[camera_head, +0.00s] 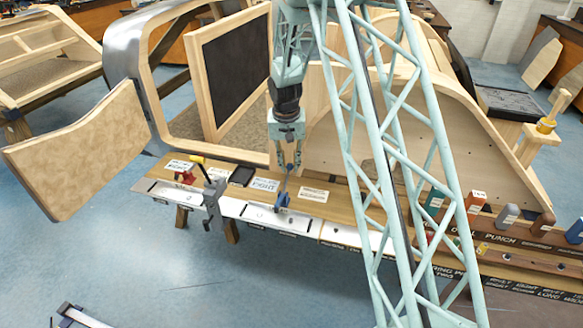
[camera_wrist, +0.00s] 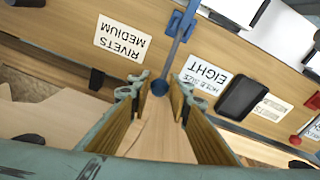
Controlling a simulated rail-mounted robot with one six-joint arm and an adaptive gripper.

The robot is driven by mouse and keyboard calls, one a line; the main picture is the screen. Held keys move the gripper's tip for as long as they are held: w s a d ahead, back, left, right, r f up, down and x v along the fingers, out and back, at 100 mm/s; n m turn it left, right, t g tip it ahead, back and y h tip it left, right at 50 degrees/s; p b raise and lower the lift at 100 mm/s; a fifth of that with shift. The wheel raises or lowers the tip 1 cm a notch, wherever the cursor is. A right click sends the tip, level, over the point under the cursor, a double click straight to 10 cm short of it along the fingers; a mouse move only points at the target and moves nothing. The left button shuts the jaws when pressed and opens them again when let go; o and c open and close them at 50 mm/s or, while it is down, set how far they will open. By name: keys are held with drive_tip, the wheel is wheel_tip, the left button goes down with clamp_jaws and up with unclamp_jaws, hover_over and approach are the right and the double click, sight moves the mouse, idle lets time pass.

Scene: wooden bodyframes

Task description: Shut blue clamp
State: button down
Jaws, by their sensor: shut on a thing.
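The blue clamp (camera_head: 282,203) is fixed at the front edge of the narrow wooden bench, its handle rising toward my gripper. In the wrist view the blue clamp (camera_wrist: 181,24) is at the top, and its grey handle bar runs down to a dark blue knob between my fingertips. My gripper (camera_head: 290,163) is above the clamp, pointing down. In the wrist view my gripper (camera_wrist: 160,90) has its fingers on both sides of the knob, shut on the handle's end. The exact contact is small and partly hidden.
A grey clamp with a yellow handle (camera_head: 211,196) and a red clamp (camera_head: 186,178) stand to the left on the bench (camera_head: 335,205). A black tray (camera_head: 242,176) and labels lie nearby. A wooden car bodyframe (camera_head: 205,82) rises behind; blue floor (camera_head: 190,285) is open in front.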

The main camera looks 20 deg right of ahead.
drive_tip(key=shift+s+a+r, duration=0.25)
drive_tip(key=shift+s+a, duration=0.15)
drive_tip(key=shift+s, duration=0.1)
drive_tip(key=shift+s+a+r, duration=0.25)
drive_tip(key=shift+s+a, duration=0.15)
drive_tip(key=shift+s, duration=0.05)
drive_tip(key=c, duration=2.7)
unclamp_jaws()
drive_tip(key=shift+a, duration=0.1)
drive_tip(key=shift+c, duration=0.2)
drive_tip(key=shift+o, duration=1.4)
drive_tip(key=shift+w+a, duration=0.15)
drive_tip(key=shift+a, duration=0.05)
drive_tip(key=shift+o, duration=0.2)
drive_tip(key=shift+d, duration=0.1)
drive_tip(key=shift+d+r, duration=0.15)
drive_tip(key=shift+r, duration=0.1)
